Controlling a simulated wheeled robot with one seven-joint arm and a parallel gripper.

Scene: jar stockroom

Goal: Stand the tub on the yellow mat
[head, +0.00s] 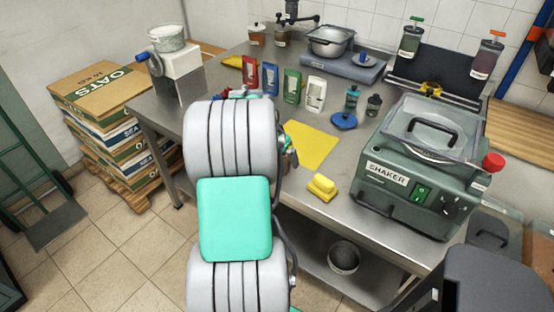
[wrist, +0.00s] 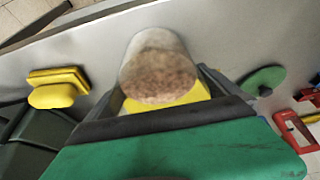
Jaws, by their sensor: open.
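The tub (wrist: 158,65), whitish with a speckled brown end, shows close up in the wrist view. My gripper (wrist: 162,88) is open, with one finger on each side of the tub; I cannot tell whether either touches it. The yellow mat (head: 314,145) lies flat on the steel table, its left part hidden behind my arm in the head view. In the wrist view, the mat (wrist: 192,96) shows beside and behind the tub's lower part. I cannot tell whether the tub rests on it. My arm hides the tub and gripper in the head view.
A yellow sponge (head: 322,187) lies near the table's front edge, with the green shaker (head: 422,170) to its right. A blue disc (head: 344,121), bottles and several coloured pouches (head: 270,77) stand behind the mat. A white machine (head: 178,75) holds another pale container at left.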

